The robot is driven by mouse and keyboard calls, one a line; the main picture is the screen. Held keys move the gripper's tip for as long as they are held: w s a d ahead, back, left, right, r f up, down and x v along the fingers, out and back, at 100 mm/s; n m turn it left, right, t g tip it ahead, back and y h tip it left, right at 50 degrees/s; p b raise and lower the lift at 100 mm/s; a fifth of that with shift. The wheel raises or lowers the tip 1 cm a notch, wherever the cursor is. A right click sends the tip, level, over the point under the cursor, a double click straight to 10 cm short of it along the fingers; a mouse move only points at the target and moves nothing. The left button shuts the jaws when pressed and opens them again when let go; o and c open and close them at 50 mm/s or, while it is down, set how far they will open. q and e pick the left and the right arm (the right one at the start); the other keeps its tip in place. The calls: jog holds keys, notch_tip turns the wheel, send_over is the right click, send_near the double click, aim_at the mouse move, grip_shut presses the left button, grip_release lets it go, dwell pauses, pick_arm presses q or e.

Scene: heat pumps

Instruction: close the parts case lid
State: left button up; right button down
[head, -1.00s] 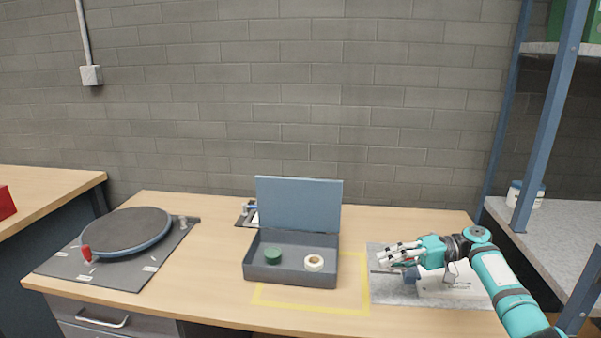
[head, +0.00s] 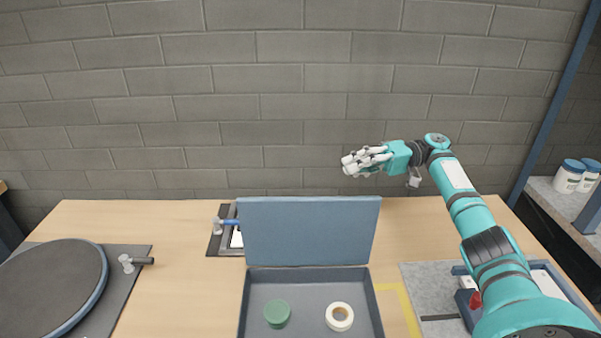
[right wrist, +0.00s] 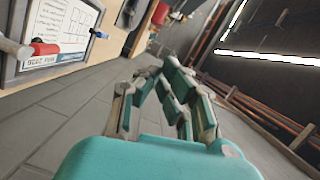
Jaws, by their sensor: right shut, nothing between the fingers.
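The parts case (head: 256,300) is a grey-blue box on the wooden table, in the lower middle of the head view. Its lid (head: 310,232) stands open, about upright, along the back edge. Inside lie a green roll (head: 277,313) and a white ring-shaped roll (head: 340,317), apart from each other. My right gripper (head: 350,165) is shut and empty, pointing left, raised above and behind the lid's upper right corner and apart from it. It also shows in the right wrist view (right wrist: 163,80). My left gripper is not in view.
A round dark turntable (head: 50,285) is at the left. A board with a blue-handled tool (head: 228,222) lies behind the lid at left. A grey mat (head: 430,290) lies right of the case under my arm. A shelf (head: 560,200) with jars stands at far right.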

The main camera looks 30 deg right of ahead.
pick_arm(q)
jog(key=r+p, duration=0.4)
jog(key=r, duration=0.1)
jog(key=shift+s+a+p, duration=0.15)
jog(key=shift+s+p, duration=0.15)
jog(key=shift+p, duration=0.1)
pick_arm(e)
jog(key=s+a+f, duration=0.1)
jog(key=a, duration=1)
jog(key=shift+a, duration=0.3)
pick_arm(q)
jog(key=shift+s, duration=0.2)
pick_arm(e)
jog(key=shift+a, duration=0.1)
